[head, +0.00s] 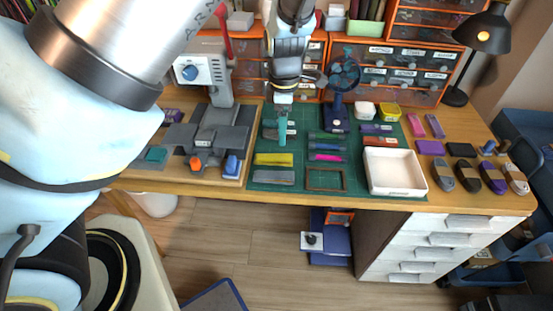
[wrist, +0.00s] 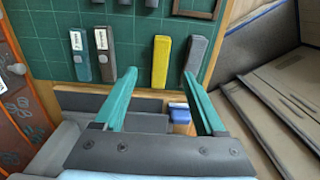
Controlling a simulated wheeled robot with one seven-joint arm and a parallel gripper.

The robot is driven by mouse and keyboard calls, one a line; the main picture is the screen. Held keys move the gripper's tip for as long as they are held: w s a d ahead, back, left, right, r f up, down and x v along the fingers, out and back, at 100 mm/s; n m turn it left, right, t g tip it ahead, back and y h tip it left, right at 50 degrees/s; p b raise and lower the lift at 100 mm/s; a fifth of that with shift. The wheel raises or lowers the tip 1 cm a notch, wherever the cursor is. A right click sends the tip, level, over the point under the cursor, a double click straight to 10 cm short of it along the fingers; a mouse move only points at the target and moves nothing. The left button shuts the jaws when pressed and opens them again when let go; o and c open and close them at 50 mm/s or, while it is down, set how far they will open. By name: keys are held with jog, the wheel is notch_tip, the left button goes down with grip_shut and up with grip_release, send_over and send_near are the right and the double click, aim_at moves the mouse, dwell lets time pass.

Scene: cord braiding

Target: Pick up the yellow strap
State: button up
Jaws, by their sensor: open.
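The yellow strap (head: 273,159) lies flat on the green cutting mat near its front edge, left of the mat's middle. In the wrist view the yellow strap (wrist: 161,60) stands lengthwise in the picture, beyond and between my fingertips. My gripper (head: 282,138) hangs over the mat, just behind the strap in the head view. In the wrist view my gripper (wrist: 160,76) has its two teal fingers spread wide, with nothing held between them. How high it is above the strap is hard to tell.
A grey strap (wrist: 195,60) lies close beside the yellow one. Two labelled straps, teal (wrist: 80,54) and dark (wrist: 104,54), lie on its other side. On the mat (head: 257,197) there is also a brown frame (head: 325,190). A white tray (head: 396,190) stands at right.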

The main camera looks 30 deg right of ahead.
send_over(284, 158)
notch_tip(284, 158, down, 5)
jog(key=shift+w+a+f, duration=0.1)
jog(key=shift+w+a, duration=0.05)
jog(key=shift+s+f+p, duration=0.15)
jog(key=shift+f+p, duration=0.4)
jog(key=shift+f, duration=0.75)
jog(key=shift+s+f+p, duration=0.1)
jog(key=shift+f+p, duration=0.45)
jog(key=shift+f, duration=0.7)
grip_shut()
